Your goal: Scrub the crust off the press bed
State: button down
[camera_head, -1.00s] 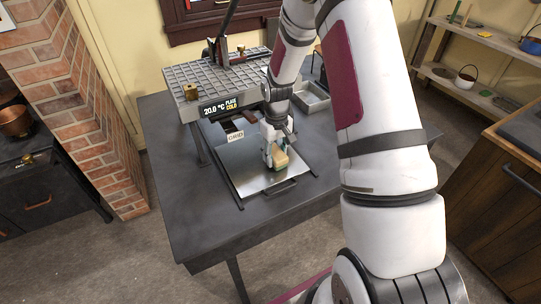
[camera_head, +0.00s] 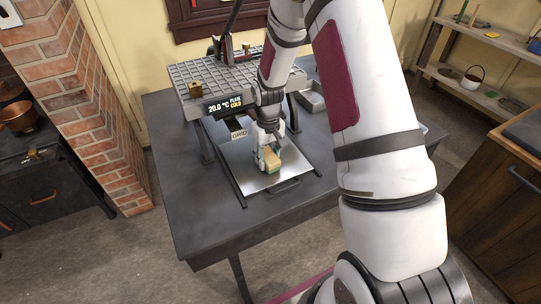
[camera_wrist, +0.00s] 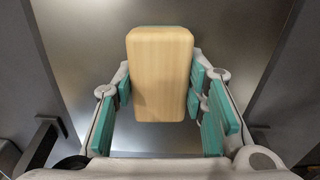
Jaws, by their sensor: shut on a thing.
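My gripper (camera_head: 268,160) is shut on a pale wooden block (camera_head: 272,163), which looks like the back of a scrubbing brush. In the wrist view the block (camera_wrist: 160,72) sits between the teal finger pads. Its underside is hidden, so I cannot tell whether it touches the plate. The press bed (camera_head: 240,170) is a shiny metal plate pulled out in front of the press, with a handle at its front edge. My gripper is over the middle of the plate. No crust shows clearly on the visible metal.
The press (camera_head: 235,84) with a gridded top and a display reading 20.0 °C, COLD stands behind the plate on the dark table (camera_head: 185,222). A grey tray (camera_head: 311,101) lies at its right. The table's front left is clear.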

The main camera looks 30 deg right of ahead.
jog(key=shift+s+a+f, duration=0.2)
jog(key=shift+s+a, duration=0.05)
jog(key=shift+w+d+r+p, duration=0.1)
jog(key=shift+r+p, duration=0.45)
jog(key=shift+r, duration=1)
jog(key=shift+w+d+r+p, duration=0.1)
jog(key=shift+r+p, duration=0.45)
jog(key=shift+r, duration=1)
jog(key=shift+r+p, duration=0.45)
jog(key=shift+r, duration=1.05)
